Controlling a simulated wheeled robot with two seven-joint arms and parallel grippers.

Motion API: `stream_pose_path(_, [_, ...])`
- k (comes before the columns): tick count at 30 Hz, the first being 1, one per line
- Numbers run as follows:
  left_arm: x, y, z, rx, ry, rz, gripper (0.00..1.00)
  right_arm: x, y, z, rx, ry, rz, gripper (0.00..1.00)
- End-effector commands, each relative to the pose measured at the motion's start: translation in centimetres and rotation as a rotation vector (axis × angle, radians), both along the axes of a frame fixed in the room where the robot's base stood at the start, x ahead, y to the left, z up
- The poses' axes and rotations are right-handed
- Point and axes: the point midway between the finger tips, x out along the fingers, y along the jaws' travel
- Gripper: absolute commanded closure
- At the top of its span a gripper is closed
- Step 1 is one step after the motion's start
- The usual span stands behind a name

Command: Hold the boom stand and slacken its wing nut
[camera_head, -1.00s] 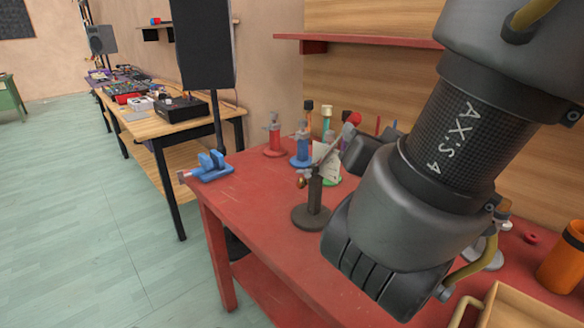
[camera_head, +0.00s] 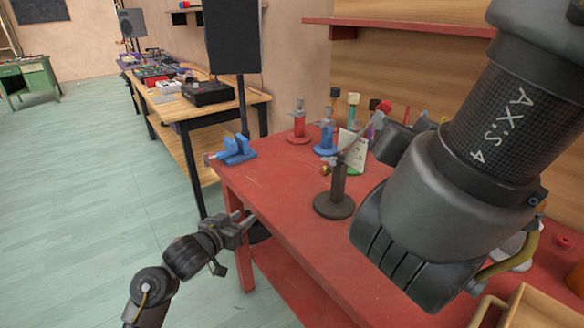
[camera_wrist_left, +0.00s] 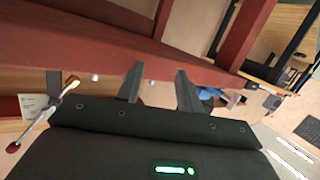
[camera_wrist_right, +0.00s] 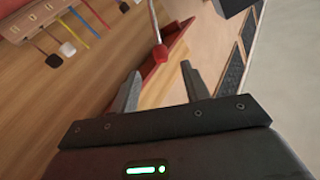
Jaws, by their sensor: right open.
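The boom stand (camera_head: 337,188) stands upright on the red workbench, with a round dark base and a dark post. A slanted grey boom with a red tip (camera_head: 384,106) and a pale card (camera_head: 355,153) are at its top. A small brass-coloured piece (camera_head: 325,170), perhaps the wing nut, shows at the post's upper left. My left gripper (camera_head: 246,215) is open and empty at the bench's left edge, apart from the stand. My right gripper (camera_wrist_right: 160,85) is open and empty; a red-tipped rod (camera_wrist_right: 158,50) shows beyond its fingers. My right arm hides its hand in the head view.
A blue vise (camera_head: 234,149) sits at the bench's left corner. Red (camera_head: 299,125) and blue (camera_head: 327,138) stands are behind the boom stand. A wooden table with electronics (camera_head: 207,92) and a black speaker (camera_head: 233,37) are at the back left. The bench's front left is bare.

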Motion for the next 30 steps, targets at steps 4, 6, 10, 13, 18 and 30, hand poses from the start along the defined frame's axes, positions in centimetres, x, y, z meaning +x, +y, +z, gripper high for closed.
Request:
stream_pose_path(4, [-0.1, -4.4, 7.8, -0.012, -0.143, -0.148, 0.64, 0.0, 0.0, 0.0, 0.000, 0.000, 0.000, 0.54])
stream_pose_path(6, [-0.9, -6.6, 10.5, -0.006, -0.197, -0.227, 0.64, 0.0, 0.0, 0.0, 0.000, 0.000, 0.000, 0.54])
stream_pose_path(10, [-2.7, -9.9, 14.2, 0.012, -0.269, -0.353, 0.64, 0.0, 0.0, 0.0, 0.000, 0.000, 0.000, 0.54])
stream_pose_path(13, [-3.9, -11.6, 16.0, 0.028, -0.304, -0.422, 0.64, 0.0, 0.0, 0.0, 0.000, 0.000, 0.000, 0.54])
stream_pose_path(18, [-5.0, -12.9, 17.2, 0.043, -0.330, -0.481, 0.64, 0.0, 0.0, 0.0, 0.000, 0.000, 0.000, 0.54])
stream_pose_path(30, [-5.1, -13.1, 17.3, 0.043, -0.331, -0.485, 0.64, 2.0, 0.0, -0.1, 0.010, 0.003, 0.001, 0.54])
